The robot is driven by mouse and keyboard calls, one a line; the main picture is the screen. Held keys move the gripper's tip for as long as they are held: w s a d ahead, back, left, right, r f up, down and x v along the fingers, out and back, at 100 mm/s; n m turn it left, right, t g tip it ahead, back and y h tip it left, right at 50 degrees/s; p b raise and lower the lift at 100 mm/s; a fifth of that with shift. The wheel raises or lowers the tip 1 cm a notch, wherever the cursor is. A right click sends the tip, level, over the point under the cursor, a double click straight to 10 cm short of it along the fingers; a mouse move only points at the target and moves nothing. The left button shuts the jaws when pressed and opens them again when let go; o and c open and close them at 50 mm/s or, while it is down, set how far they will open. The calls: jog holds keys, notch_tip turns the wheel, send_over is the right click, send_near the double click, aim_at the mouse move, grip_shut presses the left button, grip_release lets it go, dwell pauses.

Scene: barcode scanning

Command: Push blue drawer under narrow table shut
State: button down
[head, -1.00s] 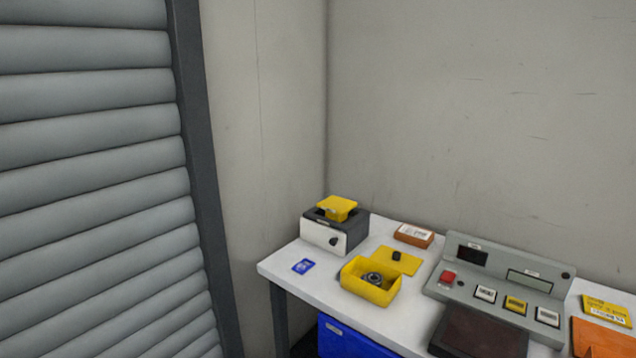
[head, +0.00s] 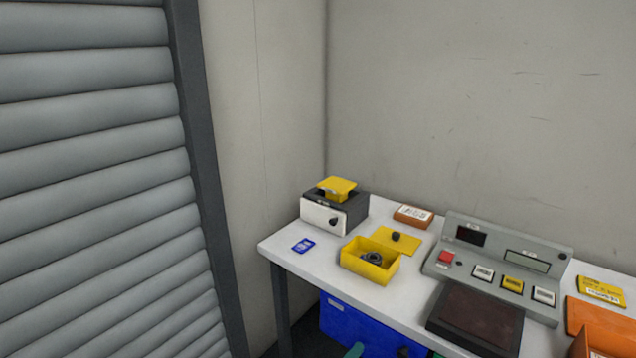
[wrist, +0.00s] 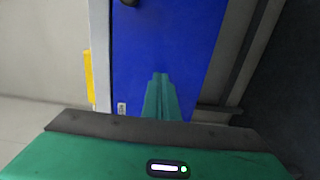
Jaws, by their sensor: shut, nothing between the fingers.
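The blue drawer (head: 352,325) is under the white narrow table (head: 385,317), at the bottom of the head view. Its blue front (wrist: 175,50) fills the middle of the wrist view, with a dark round knob (wrist: 130,3) at the top edge and a small white label. My gripper (wrist: 161,76) is shut and empty, its green fingers pointing at the blue front. I cannot tell whether the fingertips touch it. Green parts of my gripper also show at the bottom edge of the head view. How far the drawer stands out is hidden.
The tabletop holds a grey and white box (head: 334,212), a yellow bin (head: 370,262), a blue card (head: 303,246) and a grey button console (head: 505,262). A table leg (head: 281,305) stands left of the drawer. A slatted shutter (head: 95,200) is at left.

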jog(key=v, duration=1)
jog(key=shift+s, duration=0.2)
jog(key=shift+a, duration=0.2)
